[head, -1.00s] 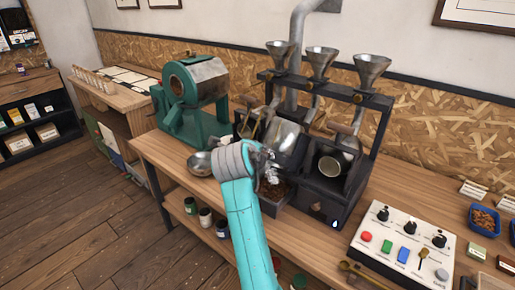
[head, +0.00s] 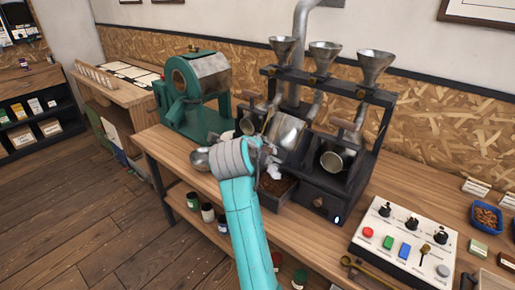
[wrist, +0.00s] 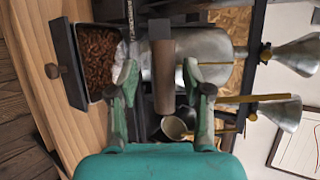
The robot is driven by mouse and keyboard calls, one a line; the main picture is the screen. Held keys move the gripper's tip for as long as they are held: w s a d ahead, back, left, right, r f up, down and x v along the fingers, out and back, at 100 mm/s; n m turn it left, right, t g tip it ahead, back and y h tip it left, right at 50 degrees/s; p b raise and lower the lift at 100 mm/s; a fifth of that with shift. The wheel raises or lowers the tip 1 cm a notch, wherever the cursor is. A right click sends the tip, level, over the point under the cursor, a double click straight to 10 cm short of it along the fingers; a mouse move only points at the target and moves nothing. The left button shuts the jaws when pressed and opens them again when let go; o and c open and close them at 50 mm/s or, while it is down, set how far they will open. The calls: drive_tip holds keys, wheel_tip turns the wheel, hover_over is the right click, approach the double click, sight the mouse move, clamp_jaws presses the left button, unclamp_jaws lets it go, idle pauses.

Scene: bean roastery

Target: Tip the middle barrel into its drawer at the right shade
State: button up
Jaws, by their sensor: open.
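The middle barrel (head: 287,131) is a bright metal cylinder at the centre of the black rack, and fills the upper middle of the wrist view (wrist: 210,52). Its brown wooden handle (wrist: 164,78) stands in front of it. My gripper (head: 269,163) is in front of this barrel. In the wrist view, its two green fingers (wrist: 160,82) are apart, one on each side of the handle; I cannot tell if either touches it. The drawer (head: 270,203) below is pulled out and holds brown beans, which show clearly in the wrist view (wrist: 99,56). My gripper partly hides the drawer and barrel.
The right barrel (head: 337,160) sits beside the middle one. Metal funnels (head: 323,53) stand above.

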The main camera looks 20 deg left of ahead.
drive_tip(key=a+v, duration=0.1)
drive_tip(key=v, duration=0.9)
drive_tip(key=shift+d, duration=0.5)
idle(1.4)
